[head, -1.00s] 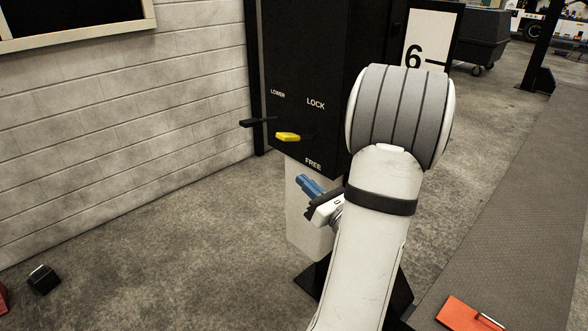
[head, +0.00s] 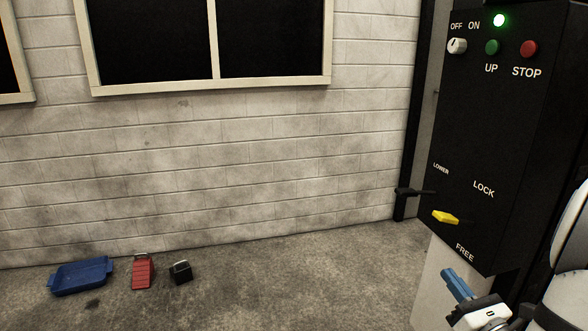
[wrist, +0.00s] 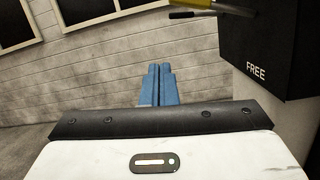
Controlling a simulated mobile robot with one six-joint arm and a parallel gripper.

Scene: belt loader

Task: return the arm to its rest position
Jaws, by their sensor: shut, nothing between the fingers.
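My gripper (head: 455,282) is at the lower right of the head view, in front of the white pedestal under the black control box. Its blue fingers are together and empty. In the wrist view the gripper (wrist: 156,70) points toward the block wall, with the fingers side by side and nothing between them. My white arm shows only in part at the right edge of the head view. The yellow lever (head: 446,217) on the control box sits between LOCK and FREE, above the gripper and apart from it. It also shows at the top of the wrist view (wrist: 196,3).
The black control box (head: 490,120) carries a lit green lamp (head: 499,20), a knob, and green and red buttons. A dark lever (head: 412,191) juts out left. A blue tray (head: 82,276), a red item (head: 142,272) and a black item (head: 181,272) lie by the wall. The middle floor is clear.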

